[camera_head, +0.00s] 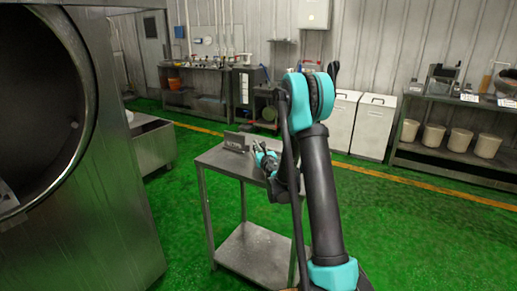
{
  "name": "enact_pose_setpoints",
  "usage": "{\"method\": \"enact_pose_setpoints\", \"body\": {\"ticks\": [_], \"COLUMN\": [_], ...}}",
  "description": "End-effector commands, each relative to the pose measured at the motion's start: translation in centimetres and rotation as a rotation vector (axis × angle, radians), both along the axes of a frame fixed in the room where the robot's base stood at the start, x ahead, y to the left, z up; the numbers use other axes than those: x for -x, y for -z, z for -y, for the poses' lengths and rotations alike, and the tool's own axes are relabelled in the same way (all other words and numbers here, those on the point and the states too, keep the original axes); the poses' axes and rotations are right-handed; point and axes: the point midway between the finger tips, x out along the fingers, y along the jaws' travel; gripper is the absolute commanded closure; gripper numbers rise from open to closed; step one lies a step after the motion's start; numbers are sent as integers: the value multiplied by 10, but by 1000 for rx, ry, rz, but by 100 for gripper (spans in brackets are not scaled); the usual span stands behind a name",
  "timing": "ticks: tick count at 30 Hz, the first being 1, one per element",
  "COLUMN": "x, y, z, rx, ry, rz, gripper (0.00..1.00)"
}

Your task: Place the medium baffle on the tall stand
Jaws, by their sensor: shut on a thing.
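The tall stand (220,158) is a grey metal table with a flat top, thin legs and a lower shelf, at the middle of the view. The medium baffle (236,142), a small grey metal piece, shows at the back of the stand's top. It looks upright and at or just above the surface; I cannot tell if it touches. My gripper (256,149) is over the stand top, just right of the baffle, and is shut on it. My arm hides the right part of the stand, and the fingertips are small and partly hidden.
A large steel drum machine (110,190) with a round opening fills the left. A lower metal stand (152,146) is beside it. White bins (373,125) and a shelf with buckets (460,140) line the back right. Green floor (420,235) is clear at right.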

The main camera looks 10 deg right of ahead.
Motion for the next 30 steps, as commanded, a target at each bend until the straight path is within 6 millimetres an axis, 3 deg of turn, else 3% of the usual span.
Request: {"method": "enact_pose_setpoints", "body": {"ticks": [9, 10, 15, 30], "x": [0, 0, 0, 1], "y": [2, 2, 2, -1], "z": [0, 0, 0, -2], "rx": [0, 0, 0, 0], "ry": [0, 0, 0, 0], "rz": [0, 0, 0, 0], "gripper": [100, 83, 64, 64]}}
